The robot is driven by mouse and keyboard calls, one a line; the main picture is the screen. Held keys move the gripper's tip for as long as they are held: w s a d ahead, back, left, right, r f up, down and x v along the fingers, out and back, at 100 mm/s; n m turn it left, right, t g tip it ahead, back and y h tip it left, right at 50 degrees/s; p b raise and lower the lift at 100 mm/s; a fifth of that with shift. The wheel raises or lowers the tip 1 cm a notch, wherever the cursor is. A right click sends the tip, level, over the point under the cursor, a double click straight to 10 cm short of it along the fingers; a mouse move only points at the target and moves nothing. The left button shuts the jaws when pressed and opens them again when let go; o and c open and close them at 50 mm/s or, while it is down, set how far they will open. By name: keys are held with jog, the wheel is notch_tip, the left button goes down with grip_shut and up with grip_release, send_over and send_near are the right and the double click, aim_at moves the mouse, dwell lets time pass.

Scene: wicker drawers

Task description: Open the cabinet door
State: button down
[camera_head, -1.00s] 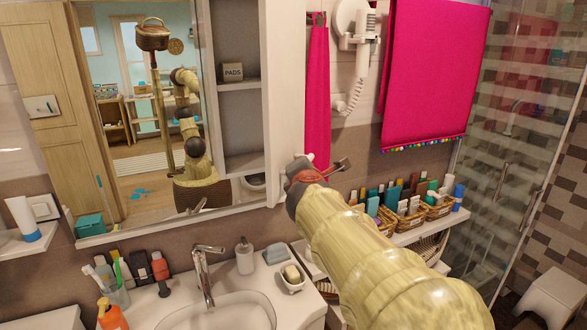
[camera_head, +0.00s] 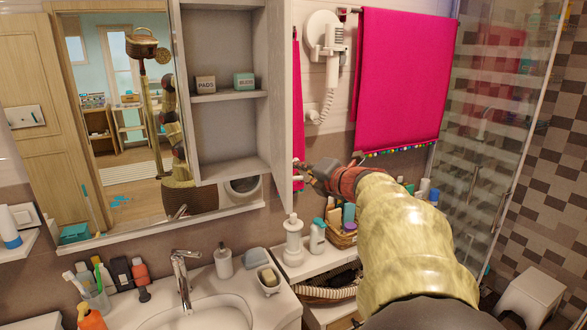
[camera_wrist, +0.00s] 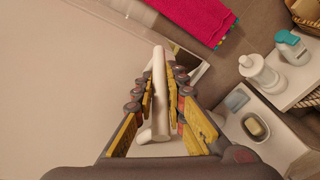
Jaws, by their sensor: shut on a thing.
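The white cabinet door (camera_head: 281,100) stands swung outward, nearly edge-on in the head view, at the right end of the mirrored cabinet. Grey open shelves (camera_head: 228,140) show inside, with small boxes on the middle shelf. My gripper (camera_head: 306,176) is at the door's lower outer side. In the wrist view, my gripper (camera_wrist: 160,90) has its yellow-padded fingers shut on either side of the white bar handle (camera_wrist: 160,78). The door's pale face (camera_wrist: 65,65) fills the left of that view. My arm hides part of the side shelf.
A pink towel (camera_head: 402,80) and a white hair dryer (camera_head: 328,45) hang on the wall right of the door. A sink (camera_head: 215,312), a soap dish (camera_head: 268,281) and a white dispenser (camera_head: 293,242) are below. A glass shower screen (camera_head: 490,130) stands at the right.

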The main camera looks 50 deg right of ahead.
jog(key=shift+s+d+r+n+t+y+p, duration=0.1)
jog(key=shift+s+d+n+t+y+p, duration=0.1)
jog(key=shift+d+n+y+p, duration=0.9)
jog(key=shift+s+d+n+t+y+p, duration=0.1)
jog(key=shift+s+d+n+y+p, duration=0.1)
jog(key=shift+d+n+y+p, duration=0.85)
jog(key=shift+d+m+y+b, duration=0.25)
jog(key=shift+d+m+b, duration=0.1)
jog(key=c, duration=1.8)
grip_release()
jog(key=v, duration=1.2)
